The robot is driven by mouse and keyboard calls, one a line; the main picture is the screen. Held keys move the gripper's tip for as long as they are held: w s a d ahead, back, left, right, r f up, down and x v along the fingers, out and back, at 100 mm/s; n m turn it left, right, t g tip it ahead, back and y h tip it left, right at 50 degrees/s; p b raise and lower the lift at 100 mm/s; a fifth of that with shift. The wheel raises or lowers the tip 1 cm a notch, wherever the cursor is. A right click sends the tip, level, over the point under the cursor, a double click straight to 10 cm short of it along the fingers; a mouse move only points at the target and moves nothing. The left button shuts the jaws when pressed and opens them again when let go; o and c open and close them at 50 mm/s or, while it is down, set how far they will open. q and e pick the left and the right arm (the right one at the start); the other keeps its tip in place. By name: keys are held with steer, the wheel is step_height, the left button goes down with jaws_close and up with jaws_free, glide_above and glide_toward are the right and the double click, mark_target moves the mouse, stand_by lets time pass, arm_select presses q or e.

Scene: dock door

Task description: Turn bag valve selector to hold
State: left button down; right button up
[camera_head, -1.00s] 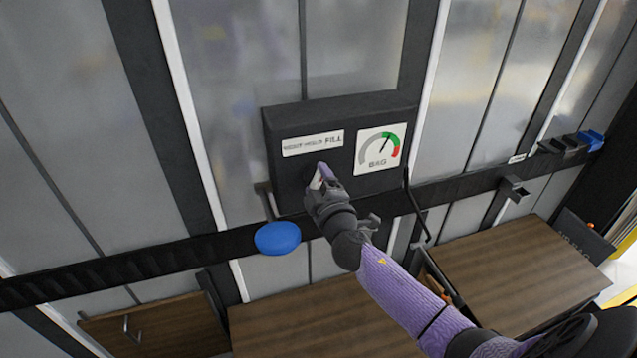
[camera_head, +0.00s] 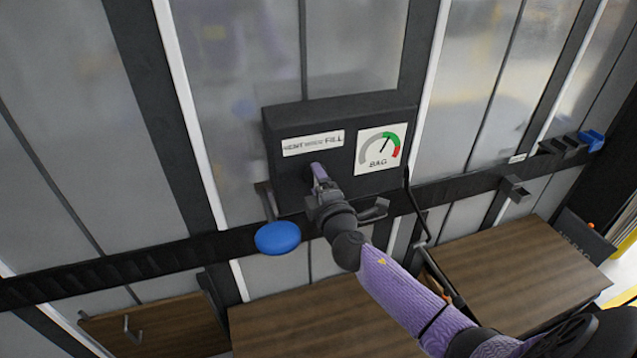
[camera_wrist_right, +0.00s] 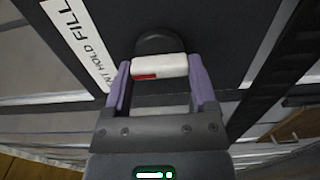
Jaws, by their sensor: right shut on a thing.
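The dark bag valve box (camera_head: 285,181) is on the dock wall, with a white label strip (camera_head: 312,143) reading VENT HOLD FILL. In the right wrist view, the selector (camera_wrist_right: 172,65) is a white bar with a red mark, in front of a dark round hub (camera_wrist_right: 158,42). My right gripper (camera_head: 320,173) is at the box below the label. Its two purple fingers stand either side of the white bar, shut on it. The fingers hide the selector in the head view, and I cannot tell which word it points to. My left gripper is not in view.
A BAG gauge (camera_head: 380,150) is on the box's right side, its needle near the green. A blue round pad (camera_head: 278,237) on a bracket sits just left of my right gripper. A black rail (camera_head: 110,272) crosses the wall. Wooden panels (camera_head: 525,262) lie below.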

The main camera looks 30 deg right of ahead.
steer(key=o, duration=1.2)
steer(key=shift+c, duration=0.2)
steer(key=v, duration=1)
steer(key=shift+b, duration=0.35)
